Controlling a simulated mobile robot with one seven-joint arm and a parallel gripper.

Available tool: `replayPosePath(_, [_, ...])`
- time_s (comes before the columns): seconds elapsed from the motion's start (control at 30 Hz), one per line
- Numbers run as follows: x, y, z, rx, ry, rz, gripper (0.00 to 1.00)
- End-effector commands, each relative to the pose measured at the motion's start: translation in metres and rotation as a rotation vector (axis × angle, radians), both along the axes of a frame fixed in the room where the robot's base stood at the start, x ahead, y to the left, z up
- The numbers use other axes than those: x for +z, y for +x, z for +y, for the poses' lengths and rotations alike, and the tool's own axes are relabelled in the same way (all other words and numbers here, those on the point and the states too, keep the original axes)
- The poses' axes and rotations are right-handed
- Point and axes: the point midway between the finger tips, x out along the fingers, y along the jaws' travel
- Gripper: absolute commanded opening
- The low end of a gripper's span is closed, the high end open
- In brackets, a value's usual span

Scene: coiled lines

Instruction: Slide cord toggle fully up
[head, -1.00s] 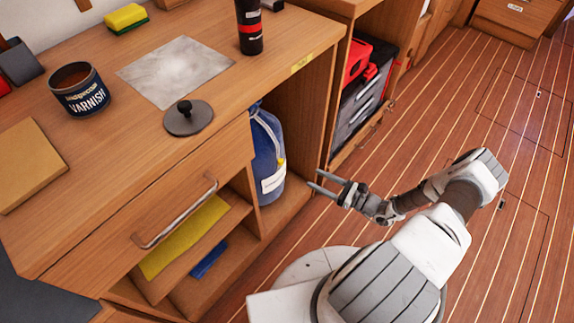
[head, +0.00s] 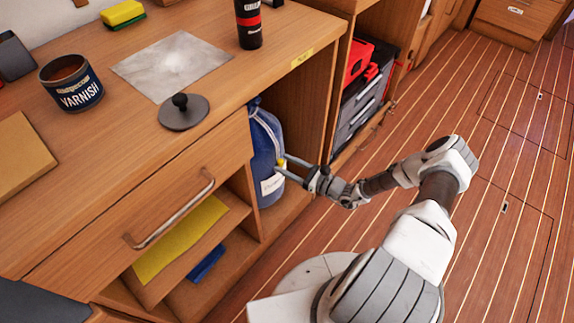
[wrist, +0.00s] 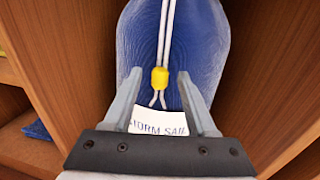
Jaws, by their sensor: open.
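A blue bag (head: 266,150) stands upright in the open cupboard bay under the workbench. It also fills the middle of the wrist view (wrist: 200,48). A white cord (wrist: 166,35) runs down its front through a yellow cord toggle (wrist: 160,79), with two short cord ends below it. A white label (wrist: 158,121) with dark lettering sits below the toggle, partly hidden. My gripper (wrist: 158,85) is open, with one finger on each side of the toggle and gaps showing on both sides. In the head view my gripper (head: 282,165) is at the bag's front, by the toggle.
The cupboard's side walls (wrist: 268,70) stand close on both sides of the bag. A drawer with a metal handle (head: 175,212) and shelves with a yellow cloth (head: 180,240) are to the left. The floor (head: 480,190) at right is clear.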

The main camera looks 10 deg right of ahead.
Motion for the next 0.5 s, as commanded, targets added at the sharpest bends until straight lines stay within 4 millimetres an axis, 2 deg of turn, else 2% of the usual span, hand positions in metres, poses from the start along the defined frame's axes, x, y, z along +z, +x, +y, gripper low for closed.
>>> replayPosePath(0.03, [0.0,-0.0001,-0.0002,0.0,0.0,0.0,0.52])
replayPosePath(0.07, [0.0,-0.0001,-0.0002,0.0,0.0,0.0,0.46])
replayPosePath(0.3, [-0.0001,-0.0002,-0.0004,0.0,0.0,0.0,0.03])
replayPosePath(0.33, [-0.0001,-0.0003,-0.0004,0.0,0.0,0.0,0.0])
replayPosePath(0.5, [-0.0002,-0.0004,-0.0005,0.0,0.0,0.0,0.0])
